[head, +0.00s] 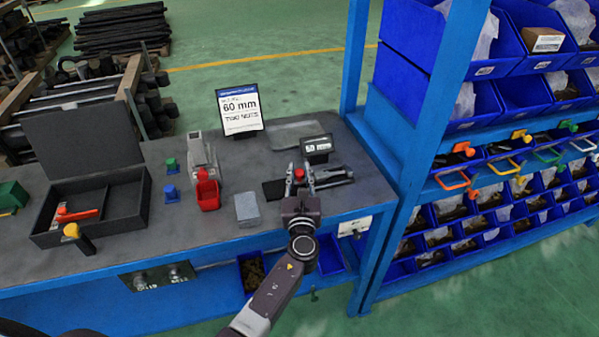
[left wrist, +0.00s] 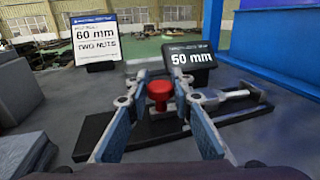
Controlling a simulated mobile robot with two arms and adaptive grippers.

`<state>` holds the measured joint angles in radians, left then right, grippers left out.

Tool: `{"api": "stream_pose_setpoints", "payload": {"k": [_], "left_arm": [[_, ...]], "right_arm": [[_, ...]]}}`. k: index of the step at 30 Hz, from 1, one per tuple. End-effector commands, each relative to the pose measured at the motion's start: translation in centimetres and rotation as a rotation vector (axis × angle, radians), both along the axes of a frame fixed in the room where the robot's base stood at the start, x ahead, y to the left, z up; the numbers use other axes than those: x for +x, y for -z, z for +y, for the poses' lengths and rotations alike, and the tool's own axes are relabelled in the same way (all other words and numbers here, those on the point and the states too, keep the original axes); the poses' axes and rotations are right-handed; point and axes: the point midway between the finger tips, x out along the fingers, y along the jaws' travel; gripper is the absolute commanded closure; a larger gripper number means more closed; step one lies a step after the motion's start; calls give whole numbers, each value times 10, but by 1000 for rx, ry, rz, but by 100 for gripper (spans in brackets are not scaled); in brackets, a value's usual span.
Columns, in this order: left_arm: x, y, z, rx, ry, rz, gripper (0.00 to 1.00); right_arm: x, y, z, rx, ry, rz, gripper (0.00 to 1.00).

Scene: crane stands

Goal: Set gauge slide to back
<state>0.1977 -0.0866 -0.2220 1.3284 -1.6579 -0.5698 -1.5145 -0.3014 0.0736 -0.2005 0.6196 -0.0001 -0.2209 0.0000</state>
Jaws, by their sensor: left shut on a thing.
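My left gripper (head: 300,180) reaches over the gauge from the front. In the left wrist view its fingers (left wrist: 159,100) stand on both sides of the red knob (left wrist: 160,92) and are shut on it. Contact at the fingertips is partly hidden. My right gripper is not in view.
A sign (head: 239,109) reading 60 mm, two nuts stands behind. A blue rack post (head: 420,130) rises close on the right.

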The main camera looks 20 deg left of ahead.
Motion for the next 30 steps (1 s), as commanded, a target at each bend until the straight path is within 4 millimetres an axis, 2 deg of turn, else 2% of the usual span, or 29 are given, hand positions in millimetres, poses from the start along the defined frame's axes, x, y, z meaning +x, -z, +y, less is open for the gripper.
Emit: {"api": "stream_pose_setpoints", "payload": {"k": [8, 16, 17, 21, 30], "left_arm": [[-17, -1, 24, 4, 0, 1, 100], [-18, 0, 25, -1, 1, 1, 100], [-18, 0, 25, -1, 1, 1, 77], [-18, 0, 25, -1, 1, 0, 61], [-19, 0, 25, 0, 1, 0, 60]], "right_arm": [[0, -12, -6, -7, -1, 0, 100], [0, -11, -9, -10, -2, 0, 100], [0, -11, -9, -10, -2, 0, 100], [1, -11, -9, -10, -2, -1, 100], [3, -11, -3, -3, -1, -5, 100]]}}
